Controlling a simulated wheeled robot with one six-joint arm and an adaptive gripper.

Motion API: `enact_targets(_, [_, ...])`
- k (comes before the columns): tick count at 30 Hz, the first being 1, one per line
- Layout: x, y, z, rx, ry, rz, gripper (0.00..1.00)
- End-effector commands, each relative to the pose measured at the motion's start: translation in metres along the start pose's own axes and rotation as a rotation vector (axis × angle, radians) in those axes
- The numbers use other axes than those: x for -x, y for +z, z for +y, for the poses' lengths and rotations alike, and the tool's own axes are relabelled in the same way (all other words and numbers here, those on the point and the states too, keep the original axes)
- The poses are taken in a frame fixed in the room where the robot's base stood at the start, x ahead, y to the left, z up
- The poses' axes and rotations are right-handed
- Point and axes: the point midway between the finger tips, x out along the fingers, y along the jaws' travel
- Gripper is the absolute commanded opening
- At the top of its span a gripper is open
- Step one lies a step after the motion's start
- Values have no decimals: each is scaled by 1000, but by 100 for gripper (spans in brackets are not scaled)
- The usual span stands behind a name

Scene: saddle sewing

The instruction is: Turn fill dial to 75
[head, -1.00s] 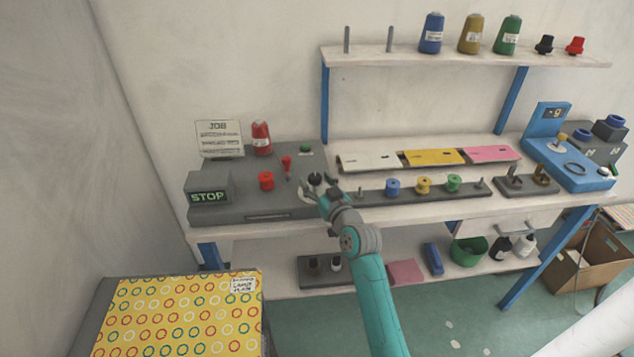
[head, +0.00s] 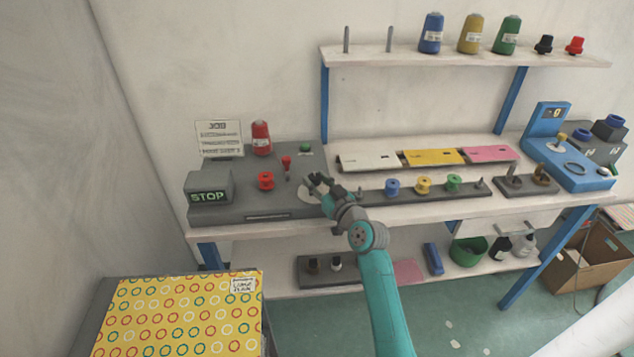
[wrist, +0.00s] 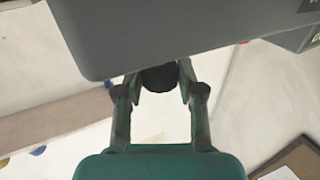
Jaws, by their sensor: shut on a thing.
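The fill dial is a dark round knob on a pale round plate (head: 306,195), at the right front of the grey machine (head: 225,212). In the head view my gripper (head: 319,182) is over the plate and hides most of the knob. In the wrist view the dark knob (wrist: 160,77) sits between the two fingers of my gripper (wrist: 160,85), which are shut on it. The grey machine body fills the top of that view. The dial's marks and setting cannot be read.
A grey rail with several spools (head: 392,187) runs close to my gripper's right. A STOP display (head: 208,196) is at the left.

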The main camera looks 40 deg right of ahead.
Motion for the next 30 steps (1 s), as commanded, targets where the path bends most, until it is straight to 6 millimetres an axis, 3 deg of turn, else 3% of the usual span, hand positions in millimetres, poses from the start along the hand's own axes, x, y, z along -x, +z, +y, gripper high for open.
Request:
enact_targets(15, [0,0,1,1,-40,1,4])
enact_targets(16, [0,0,1,1,-40,1,46])
enact_targets(18, [0,0,1,1,-40,1,63])
enact_targets(30, [5,0,1,1,-39,2,64])
